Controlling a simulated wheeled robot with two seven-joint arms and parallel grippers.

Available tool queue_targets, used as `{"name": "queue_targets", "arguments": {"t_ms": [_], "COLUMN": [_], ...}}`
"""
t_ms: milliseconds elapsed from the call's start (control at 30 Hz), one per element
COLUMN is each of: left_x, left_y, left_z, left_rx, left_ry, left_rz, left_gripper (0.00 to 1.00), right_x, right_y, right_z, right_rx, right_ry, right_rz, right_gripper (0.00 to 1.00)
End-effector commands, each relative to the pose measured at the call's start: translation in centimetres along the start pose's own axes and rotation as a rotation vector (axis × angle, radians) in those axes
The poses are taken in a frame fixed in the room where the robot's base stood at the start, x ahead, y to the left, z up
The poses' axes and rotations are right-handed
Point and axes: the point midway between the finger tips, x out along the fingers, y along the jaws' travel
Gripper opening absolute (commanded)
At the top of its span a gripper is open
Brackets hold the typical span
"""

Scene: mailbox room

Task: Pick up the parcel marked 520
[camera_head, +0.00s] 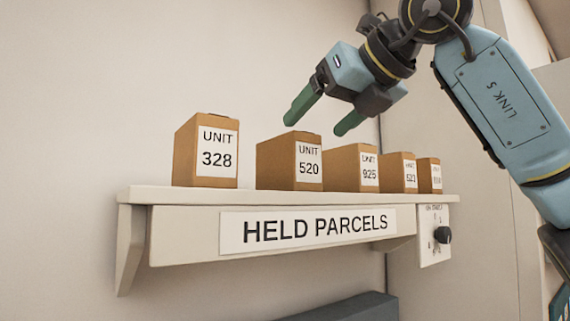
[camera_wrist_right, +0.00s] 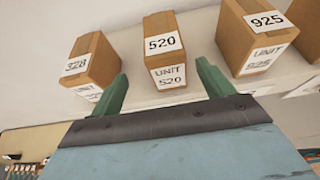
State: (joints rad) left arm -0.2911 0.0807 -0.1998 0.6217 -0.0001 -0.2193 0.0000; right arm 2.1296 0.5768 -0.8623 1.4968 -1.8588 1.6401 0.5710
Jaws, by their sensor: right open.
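The parcel marked 520 (camera_head: 277,164) is a brown box with a white label, standing on the wall shelf between parcels 328 and 925. In the right wrist view the 520 parcel (camera_wrist_right: 165,50) lies ahead, between the lines of the two fingers. My right gripper (camera_head: 322,114) is open and empty. Its green fingers are above the 520 parcel and to its right in the head view, apart from it. The right gripper (camera_wrist_right: 163,88) also shows at the bottom of the wrist view. My left gripper is not in view.
The parcel marked 328 (camera_head: 205,153) stands left of 520, with a gap. The parcel marked 925 (camera_head: 352,168) is close on its right, then two smaller parcels. The shelf (camera_head: 150,194) has a HELD PARCELS sign and a knob panel (camera_head: 434,250) at its right end.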

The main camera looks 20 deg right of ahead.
Motion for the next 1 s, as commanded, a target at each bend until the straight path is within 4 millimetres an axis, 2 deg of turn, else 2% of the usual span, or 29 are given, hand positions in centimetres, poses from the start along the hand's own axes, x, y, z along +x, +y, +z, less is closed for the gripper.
{"name": "queue_targets", "arguments": {"t_ms": [33, 100, 167, 267, 400, 533, 733, 1000], "left_x": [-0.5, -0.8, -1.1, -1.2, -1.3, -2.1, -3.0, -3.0], "left_y": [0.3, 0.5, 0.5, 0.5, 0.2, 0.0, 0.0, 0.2], "left_z": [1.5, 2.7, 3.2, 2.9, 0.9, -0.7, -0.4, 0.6], "left_rx": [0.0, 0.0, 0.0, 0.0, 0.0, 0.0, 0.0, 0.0], "left_ry": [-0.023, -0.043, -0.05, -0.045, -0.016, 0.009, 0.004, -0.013], "left_rz": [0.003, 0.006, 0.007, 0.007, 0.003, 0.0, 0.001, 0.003], "left_gripper": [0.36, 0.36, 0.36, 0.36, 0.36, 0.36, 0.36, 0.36], "right_x": [1.2, 2.4, 3.3, 4.3, 5.1, 6.9, 9.4, 9.9], "right_y": [0.0, 0.0, 0.0, 0.0, -0.1, -0.6, -0.7, -0.7], "right_z": [0.0, 0.0, 0.1, 0.0, -0.1, -0.2, -0.4, -0.5], "right_rx": [0.0, 0.0, 0.0, 0.0, -0.001, 0.0, -0.001, -0.001], "right_ry": [0.006, 0.005, 0.004, 0.002, 0.003, 0.005, 0.003, 0.0], "right_rz": [0.002, 0.001, 0.002, 0.002, 0.001, 0.002, 0.003, 0.002], "right_gripper": [0.8, 0.8, 0.8, 0.8, 0.8, 0.8, 0.8, 0.8]}}
